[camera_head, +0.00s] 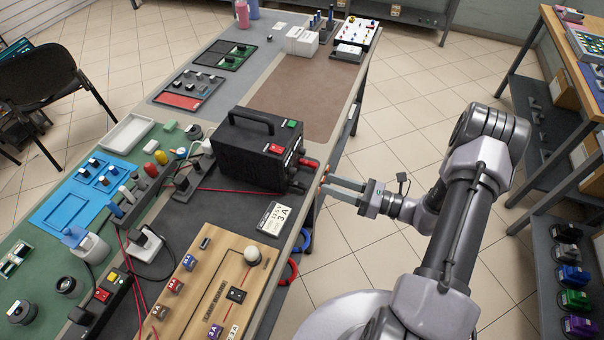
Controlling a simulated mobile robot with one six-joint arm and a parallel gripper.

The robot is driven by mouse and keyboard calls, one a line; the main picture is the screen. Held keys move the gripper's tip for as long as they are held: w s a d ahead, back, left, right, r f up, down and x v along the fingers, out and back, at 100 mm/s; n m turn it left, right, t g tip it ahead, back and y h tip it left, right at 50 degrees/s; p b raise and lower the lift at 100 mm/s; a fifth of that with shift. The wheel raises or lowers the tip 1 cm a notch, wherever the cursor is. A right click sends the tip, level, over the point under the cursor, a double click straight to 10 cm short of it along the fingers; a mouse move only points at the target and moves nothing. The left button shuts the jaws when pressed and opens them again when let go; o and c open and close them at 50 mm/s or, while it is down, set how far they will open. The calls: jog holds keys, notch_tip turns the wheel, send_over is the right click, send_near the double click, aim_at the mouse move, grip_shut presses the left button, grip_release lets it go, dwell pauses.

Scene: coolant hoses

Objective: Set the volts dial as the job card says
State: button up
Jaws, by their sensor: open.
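The black power supply (245,155) with a carry handle stands on the bench. Its front faces right toward my gripper and is seen at a steep angle, so the volts dial and its setting cannot be made out. A red plug or terminal (310,163) sticks out from that front. The job card (274,218) is a white card on the dark mat in front of the supply; "3 A" is legible on it, the line above is too small to read surely. My gripper (323,187) is open and empty, its fingers pointing left at the supply's front, near the bench edge.
A wooden board (200,285) with small blocks and a white knob lies nearer along the bench. Red leads (236,190) run over the mat. Red and blue rings (303,241) hang at the bench's side. A brown mat (300,95) beyond is clear.

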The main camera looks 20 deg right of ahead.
aim_at(293, 171)
jog(key=b+x, duration=0.1)
jog(key=x, duration=0.8)
jog(key=shift+w+a, duration=0.1)
jog(key=shift+w, duration=0.05)
jog(key=shift+c, duration=0.4)
grip_shut()
